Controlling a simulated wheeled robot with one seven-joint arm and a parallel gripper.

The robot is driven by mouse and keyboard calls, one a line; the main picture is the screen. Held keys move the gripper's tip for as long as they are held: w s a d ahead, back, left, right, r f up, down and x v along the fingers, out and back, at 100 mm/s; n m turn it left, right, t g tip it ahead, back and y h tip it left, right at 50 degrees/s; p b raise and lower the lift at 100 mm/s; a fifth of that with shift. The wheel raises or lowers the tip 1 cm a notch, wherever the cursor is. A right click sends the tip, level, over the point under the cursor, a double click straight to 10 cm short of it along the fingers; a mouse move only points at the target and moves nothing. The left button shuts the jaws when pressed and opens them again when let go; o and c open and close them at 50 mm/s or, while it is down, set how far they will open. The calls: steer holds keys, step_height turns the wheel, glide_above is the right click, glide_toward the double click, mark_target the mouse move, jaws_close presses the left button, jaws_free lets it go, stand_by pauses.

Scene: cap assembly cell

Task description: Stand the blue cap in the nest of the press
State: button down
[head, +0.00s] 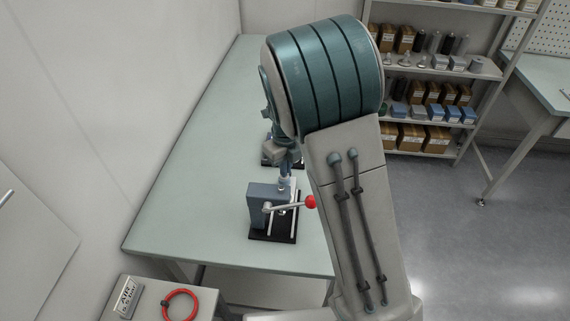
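The press (264,203) stands near the front of the pale green bench. It has a grey-blue body, a black base and a lever ending in a red knob (311,202). My arm reaches over the bench from the right and hides much of the area behind it. My gripper (286,168) seems to hang just above and behind the press; it is small and partly covered, so I cannot tell whether it is open or shut. I cannot make out the blue cap, and I cannot see into the nest.
The bench (190,190) is clear to the left. Shelves (425,73) with boxes stand at back right.

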mark_target(287, 180)
step_height(287, 180, down, 3)
steer(key=b, duration=0.3)
steer(key=shift+f, duration=0.2)
steer(key=shift+s+f+b, duration=0.1)
steer(key=shift+f+b, duration=0.55)
steer(key=shift+f, duration=0.75)
steer(key=shift+s+d+r+p, duration=0.1)
steer(key=shift+s+d+p, duration=0.1)
steer(key=shift+p, duration=0.1)
steer(key=shift+f, duration=0.25)
steer(key=shift+f, duration=0.3)
steer(key=c, duration=1.6)
jaws_free()
steer(key=shift+o, duration=0.2)
steer(key=shift+r, duration=0.1)
